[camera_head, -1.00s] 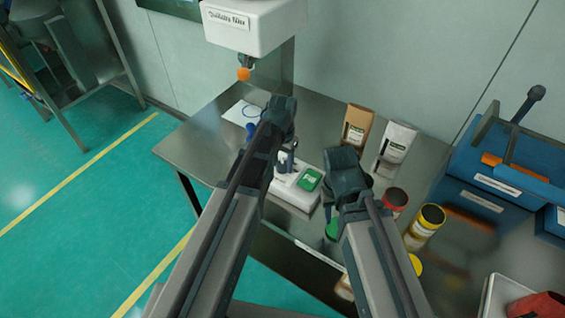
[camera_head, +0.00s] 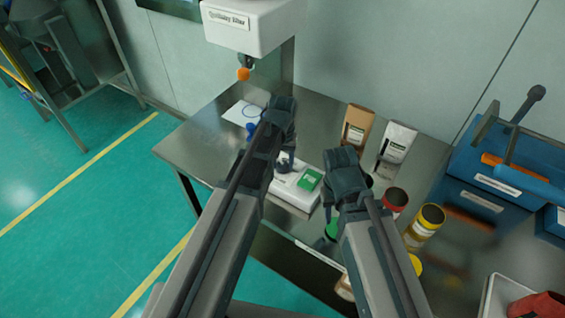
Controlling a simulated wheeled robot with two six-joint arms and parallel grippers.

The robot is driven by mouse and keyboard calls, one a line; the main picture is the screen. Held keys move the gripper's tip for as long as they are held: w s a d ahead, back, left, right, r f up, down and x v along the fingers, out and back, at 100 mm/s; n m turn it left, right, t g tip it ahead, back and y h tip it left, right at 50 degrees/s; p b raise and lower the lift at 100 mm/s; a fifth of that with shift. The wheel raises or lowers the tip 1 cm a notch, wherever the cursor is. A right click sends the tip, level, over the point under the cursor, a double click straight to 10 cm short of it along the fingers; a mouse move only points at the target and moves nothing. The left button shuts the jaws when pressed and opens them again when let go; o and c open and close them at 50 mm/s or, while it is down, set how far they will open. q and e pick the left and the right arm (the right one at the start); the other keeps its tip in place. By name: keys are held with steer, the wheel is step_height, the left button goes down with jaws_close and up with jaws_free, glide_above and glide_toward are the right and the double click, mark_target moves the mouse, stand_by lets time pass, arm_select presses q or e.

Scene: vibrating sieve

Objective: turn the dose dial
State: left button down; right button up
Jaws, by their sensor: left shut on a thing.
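A white device (camera_head: 292,196) with a green panel (camera_head: 309,179) lies on the steel table. My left gripper (camera_head: 286,165) reaches down over the back left part of this device, beside the green panel. It is shut on what appears to be the dose dial, which the fingers and wrist hide. My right gripper (camera_head: 333,206) hangs right of the device, above the table's front. Its fingers are mostly hidden behind its own arm, so I cannot tell whether it is open or shut.
A brown pouch (camera_head: 357,126) and a white pouch (camera_head: 397,143) stand behind. Jars with red (camera_head: 396,198) and yellow (camera_head: 432,215) lids stand right of my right arm. A white dispenser with an orange knob (camera_head: 243,74) overhangs the back left.

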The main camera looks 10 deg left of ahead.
mark_target(283, 165)
arm_select(q)
steer(key=shift+c, duration=1.5)
jaws_free()
steer(key=shift+r, duration=0.1)
step_height(283, 165, up, 14)
steer(key=p, duration=1.4)
arm_select(e)
step_height(283, 165, up, 14)
arm_select(q)
steer(key=shift+f, duration=0.2)
arm_select(e)
steer(key=shift+f, duration=0.15)
arm_select(q)
steer(key=s+d+f+m+b, duration=0.2)
steer(key=s, duration=0.6)
steer(key=s+d+f+m+y+b, duration=0.1)
steer(key=s+d+f+m+b, duration=0.1)
steer(key=s, duration=0.6)
steer(key=shift+d+f+b, duration=0.15)
steer(key=shift+d+b, duration=0.15)
steer(key=shift+d, duration=0.55)
arm_select(e)
step_height(283, 165, down, 4)
steer(key=shift+f, duration=0.2)
